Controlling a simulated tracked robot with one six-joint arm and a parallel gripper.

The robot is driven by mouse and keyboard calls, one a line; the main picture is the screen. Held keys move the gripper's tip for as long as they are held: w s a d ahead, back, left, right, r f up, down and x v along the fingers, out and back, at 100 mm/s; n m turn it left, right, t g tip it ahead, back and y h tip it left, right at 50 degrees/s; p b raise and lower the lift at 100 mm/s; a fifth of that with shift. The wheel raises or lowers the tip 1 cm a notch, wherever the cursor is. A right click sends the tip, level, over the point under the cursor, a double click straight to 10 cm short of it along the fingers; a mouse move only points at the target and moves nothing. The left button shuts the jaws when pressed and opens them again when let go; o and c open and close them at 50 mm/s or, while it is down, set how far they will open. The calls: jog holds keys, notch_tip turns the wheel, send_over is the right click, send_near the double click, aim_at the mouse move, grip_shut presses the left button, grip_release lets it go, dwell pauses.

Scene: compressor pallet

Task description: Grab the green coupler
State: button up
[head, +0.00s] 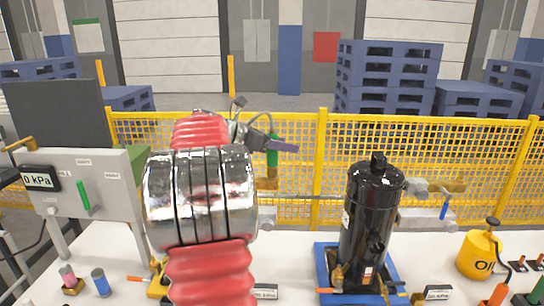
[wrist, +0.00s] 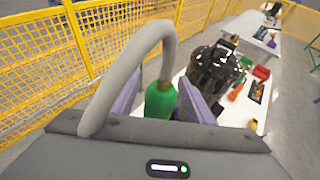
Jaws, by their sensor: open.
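The green coupler (wrist: 160,101) is upright between the two purple fingers of my gripper (wrist: 158,88) in the wrist view. My arm hides part of the gripper there.
A black compressor (head: 369,225) stands in a blue tray (head: 326,262) on the white table (head: 300,250). A grey gauge panel (head: 110,195) is at left and a yellow oil can (head: 478,255) at right. A yellow mesh fence (head: 330,140) runs behind. Small fittings stand along the front.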

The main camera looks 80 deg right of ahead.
jog(key=shift+c, duration=0.2)
grip_shut()
dwell(0.5)
